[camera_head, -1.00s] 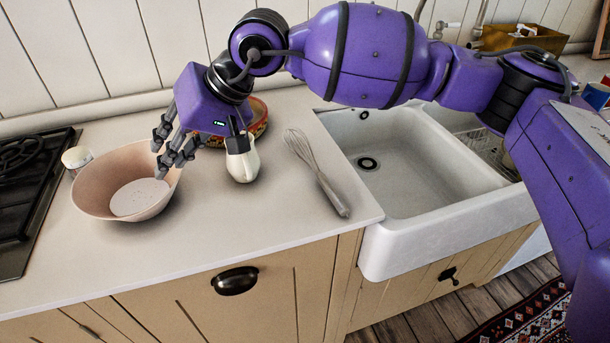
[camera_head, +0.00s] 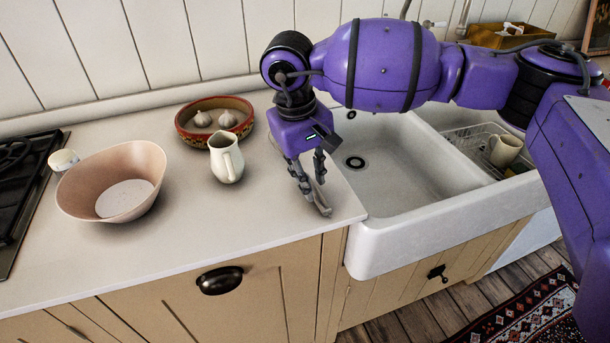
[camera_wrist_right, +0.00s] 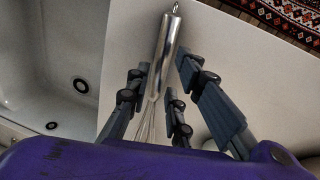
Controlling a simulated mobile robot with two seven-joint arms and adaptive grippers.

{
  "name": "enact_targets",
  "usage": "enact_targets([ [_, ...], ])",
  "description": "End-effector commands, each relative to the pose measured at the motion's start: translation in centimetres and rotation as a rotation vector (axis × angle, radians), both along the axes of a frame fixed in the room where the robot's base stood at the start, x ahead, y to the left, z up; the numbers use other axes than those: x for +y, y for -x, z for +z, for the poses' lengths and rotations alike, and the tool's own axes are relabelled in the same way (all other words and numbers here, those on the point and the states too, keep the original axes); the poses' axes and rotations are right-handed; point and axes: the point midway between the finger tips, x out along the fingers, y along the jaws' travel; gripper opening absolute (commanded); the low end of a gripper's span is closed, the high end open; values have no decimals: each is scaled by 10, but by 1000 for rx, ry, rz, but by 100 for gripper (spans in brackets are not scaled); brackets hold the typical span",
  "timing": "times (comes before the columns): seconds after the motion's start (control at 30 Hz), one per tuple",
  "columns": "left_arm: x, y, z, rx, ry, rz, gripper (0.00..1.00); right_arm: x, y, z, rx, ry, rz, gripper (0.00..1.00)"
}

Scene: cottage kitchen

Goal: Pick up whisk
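The whisk lies on the white countertop close to the sink's left edge. In the head view only its grey handle (camera_head: 323,208) shows clearly; my right gripper (camera_head: 310,184) hides most of the rest. In the right wrist view the shiny metal whisk (camera_wrist_right: 163,52) runs between the fingers of my right gripper (camera_wrist_right: 163,88), with its wires toward the palm and its handle end pointing away. The fingers are spread on both sides of it, with a visible gap on the right. My left gripper is not in view.
A cream pitcher (camera_head: 227,164) stands left of my right gripper. Behind it is a painted bowl (camera_head: 186,127) with garlic. A pink bowl (camera_head: 88,188) and a small white cup (camera_head: 63,160) are near the stove (camera_head: 22,190). The white sink (camera_head: 400,215) is immediately right.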

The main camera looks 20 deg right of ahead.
Motion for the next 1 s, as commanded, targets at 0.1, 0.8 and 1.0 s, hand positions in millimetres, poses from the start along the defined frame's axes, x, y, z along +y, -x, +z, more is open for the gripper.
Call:
enact_targets([
  [0.1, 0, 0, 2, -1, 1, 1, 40, -3, 0, -15, 0, 0, -1, 21],
  [0.8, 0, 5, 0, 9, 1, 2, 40, -3, 0, -23, -2, -2, 0, 0],
  [1.0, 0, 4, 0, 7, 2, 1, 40, -3, 0, -19, -2, -2, -1, 0],
])
